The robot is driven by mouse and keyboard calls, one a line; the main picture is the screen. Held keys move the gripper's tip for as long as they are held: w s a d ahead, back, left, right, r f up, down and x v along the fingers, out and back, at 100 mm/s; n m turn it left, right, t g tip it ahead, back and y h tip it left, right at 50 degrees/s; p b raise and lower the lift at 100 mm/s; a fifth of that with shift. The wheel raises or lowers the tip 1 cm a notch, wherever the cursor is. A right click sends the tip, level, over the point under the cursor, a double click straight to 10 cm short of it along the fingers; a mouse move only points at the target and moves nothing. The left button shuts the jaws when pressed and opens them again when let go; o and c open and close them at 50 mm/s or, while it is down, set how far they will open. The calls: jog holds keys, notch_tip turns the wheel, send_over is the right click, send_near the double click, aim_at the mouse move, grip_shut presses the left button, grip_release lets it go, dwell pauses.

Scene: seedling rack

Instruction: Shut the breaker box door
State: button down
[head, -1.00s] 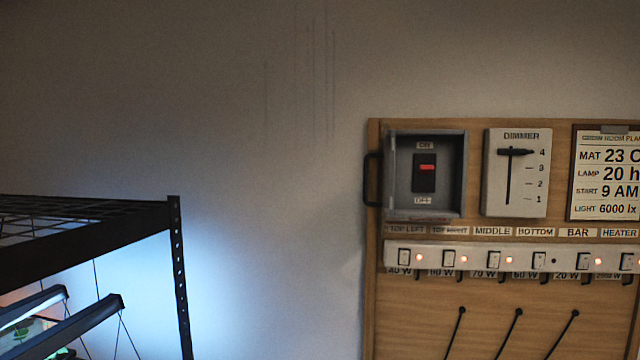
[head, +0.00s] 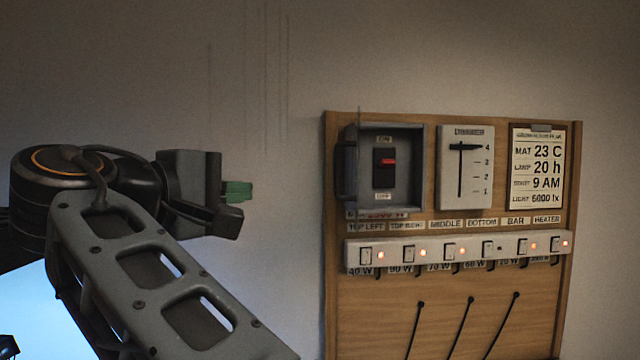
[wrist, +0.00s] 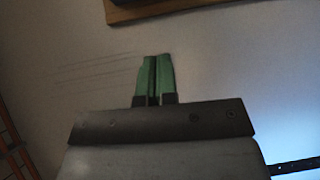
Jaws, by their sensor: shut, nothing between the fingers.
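The breaker box (head: 404,170) is a grey box at the top left of the wooden board, with a black switch (head: 385,168) with a red mark inside it. Its door (head: 348,170) stands open at the left side, seen nearly edge-on, with a dark handle (head: 339,171) on it. My gripper (head: 250,191) is left of the board in the head view, apart from the door, its green fingertips pointing right. In the wrist view the green fingers (wrist: 155,75) are together and empty, with bare wall behind them.
The wooden board (head: 450,310) also carries a dimmer (head: 465,167), a notice (head: 537,168) and a strip of switches (head: 455,248) with several lit lamps. Three black levers or cords are lower down. Bare wall lies between my gripper and the board.

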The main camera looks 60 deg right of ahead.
jog(key=s+d+p, duration=0.1)
jog(key=s+d, duration=0.2)
jog(key=d, duration=0.3)
jog(key=s+d+r+m+g+p, duration=0.1)
jog(key=s+d+p, duration=0.1)
jog(key=d, duration=0.4)
jog(key=shift+s+r, duration=0.25)
jog(key=shift+s, duration=0.3)
jog(key=shift+s+d, duration=0.1)
jog(key=shift+s, duration=0.05)
